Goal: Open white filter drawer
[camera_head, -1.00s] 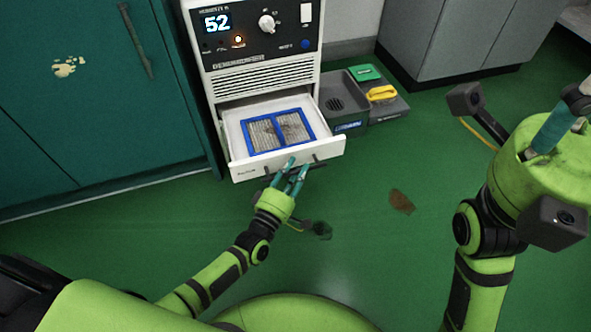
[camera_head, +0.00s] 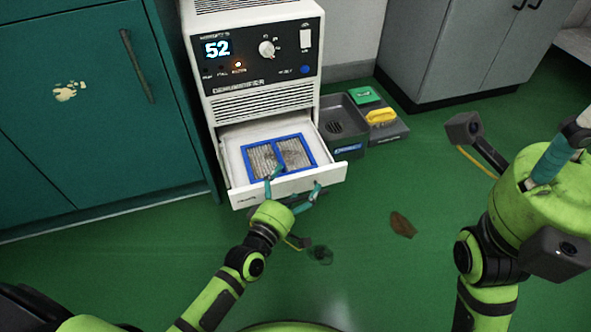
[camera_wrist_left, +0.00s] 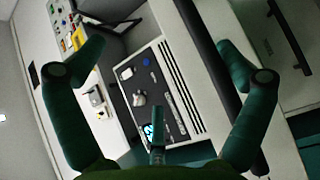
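The white filter drawer (camera_head: 238,194) stands pulled out from the lower front of the white dehumidifier (camera_head: 265,103). A blue-framed filter (camera_head: 279,158) with two grey mesh panels lies in it. My left gripper (camera_head: 294,182) is at the drawer's front edge, its teal fingers spread wide with nothing between them. Its hand hides part of the drawer front and handle. In the left wrist view the fingers (camera_wrist_left: 161,60) are also wide apart, with the dehumidifier's control panel (camera_wrist_left: 150,90) beyond. My right gripper (camera_head: 553,160) is at the right edge, mostly hidden; its opening cannot be seen.
A teal cabinet (camera_head: 90,120) is at the left, a grey cabinet (camera_head: 450,50) behind.

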